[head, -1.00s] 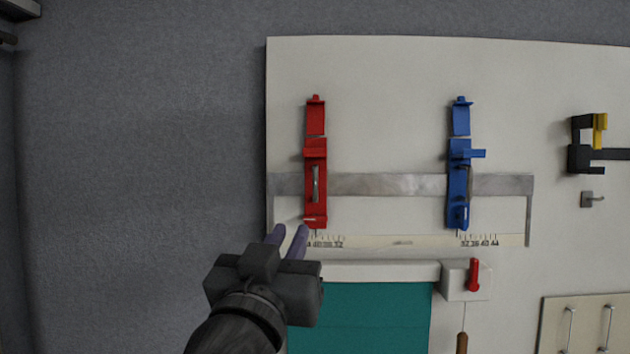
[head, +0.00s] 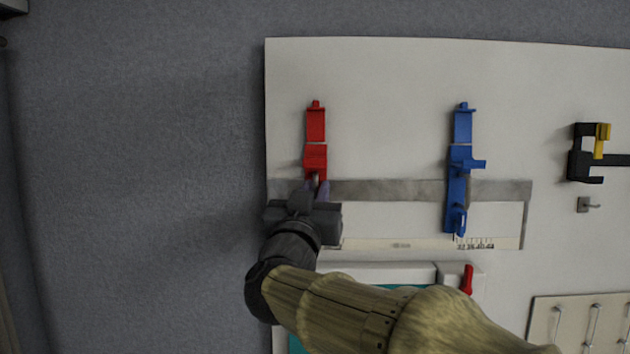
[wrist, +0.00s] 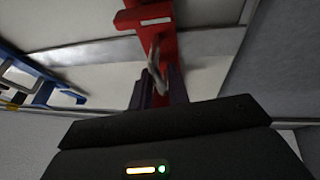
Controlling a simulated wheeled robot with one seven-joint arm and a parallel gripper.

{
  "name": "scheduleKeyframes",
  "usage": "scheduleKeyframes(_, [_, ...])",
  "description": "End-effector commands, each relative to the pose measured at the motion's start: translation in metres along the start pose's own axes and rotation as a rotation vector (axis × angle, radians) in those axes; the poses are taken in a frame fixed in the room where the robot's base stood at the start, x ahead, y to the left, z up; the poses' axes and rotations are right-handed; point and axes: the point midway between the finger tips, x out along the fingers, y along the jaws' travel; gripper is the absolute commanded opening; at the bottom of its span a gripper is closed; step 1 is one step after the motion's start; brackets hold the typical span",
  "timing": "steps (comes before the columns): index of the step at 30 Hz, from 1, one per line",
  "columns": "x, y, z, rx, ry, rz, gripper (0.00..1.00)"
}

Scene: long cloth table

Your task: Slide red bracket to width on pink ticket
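The red bracket (head: 315,155) sits upright on the left part of the grey metal rail (head: 390,190). Its lower end is hidden behind my gripper in the head view. My gripper (head: 316,186) is in front of the bracket's lower half. In the wrist view its two dark purple fingers (wrist: 157,88) stand on either side of the bracket's metal handle (wrist: 155,62), with a gap between them. I cannot tell whether either finger touches the handle. The red bracket's scale is hidden behind my arm. I see no pink ticket in either view.
A blue bracket (head: 461,165) sits farther right on the same rail, above a printed scale (head: 475,244). Below are a white box with a red lever (head: 467,280) and a partly hidden teal panel. A black and yellow clamp (head: 588,152) hangs at right. The rail between brackets is clear.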

Motion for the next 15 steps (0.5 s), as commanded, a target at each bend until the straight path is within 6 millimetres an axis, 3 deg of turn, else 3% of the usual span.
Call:
scheduleKeyframes(9, [0.0029,0.0001,0.0004,0.0,0.001,0.0,0.17])
scheduleKeyframes(12, [0.0028,0.0001,0.0004,0.0,0.001,0.0,0.0])
scheduleKeyframes(15, [0.0028,0.0001,0.0003,0.0,0.001,0.0,0.0])
